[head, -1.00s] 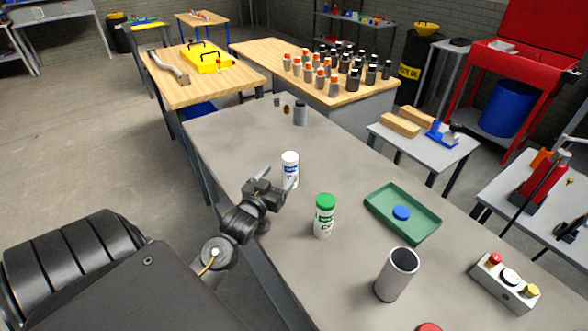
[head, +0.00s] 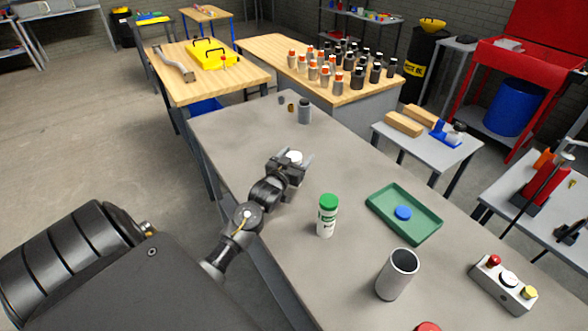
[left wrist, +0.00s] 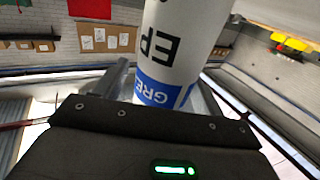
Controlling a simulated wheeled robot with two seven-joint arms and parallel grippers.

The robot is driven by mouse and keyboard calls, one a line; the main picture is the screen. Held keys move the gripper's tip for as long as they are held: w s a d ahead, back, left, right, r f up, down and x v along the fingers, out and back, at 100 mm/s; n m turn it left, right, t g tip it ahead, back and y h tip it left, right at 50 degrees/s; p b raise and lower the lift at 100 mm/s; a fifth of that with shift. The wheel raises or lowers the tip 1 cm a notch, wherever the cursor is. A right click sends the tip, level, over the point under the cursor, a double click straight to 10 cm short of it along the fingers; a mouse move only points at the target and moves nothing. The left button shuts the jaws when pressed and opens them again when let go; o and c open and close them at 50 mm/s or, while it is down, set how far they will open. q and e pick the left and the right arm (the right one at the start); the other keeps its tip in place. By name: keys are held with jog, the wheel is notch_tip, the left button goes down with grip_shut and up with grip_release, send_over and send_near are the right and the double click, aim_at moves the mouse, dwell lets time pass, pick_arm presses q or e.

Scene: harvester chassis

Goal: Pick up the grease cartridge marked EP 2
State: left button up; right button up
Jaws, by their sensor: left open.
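A white grease cartridge with a blue band (head: 294,155) stands on the grey bench; mostly its white top shows in the head view, the rest hidden by my gripper. In the left wrist view the cartridge (left wrist: 182,40) fills the upper middle, with "EP" and part of "GRE" readable; the number is out of sight. My left gripper (head: 296,163) is open, with its fingers on either side of the cartridge. Whether they touch it I cannot tell. A second white cartridge with a green cap (head: 327,216) stands nearer on the bench. My right gripper is not in view.
On the bench are a green tray (head: 404,238) with a blue lid (head: 403,213), a grey cylinder cup (head: 397,274), a button box (head: 503,284) and, farther back, a grey cylinder (head: 305,112). The bench between the gripper and the grey cylinder is clear.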

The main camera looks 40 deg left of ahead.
pick_arm(q)
jog(key=shift+w+r, duration=0.1)
jog(key=c, duration=1.2)
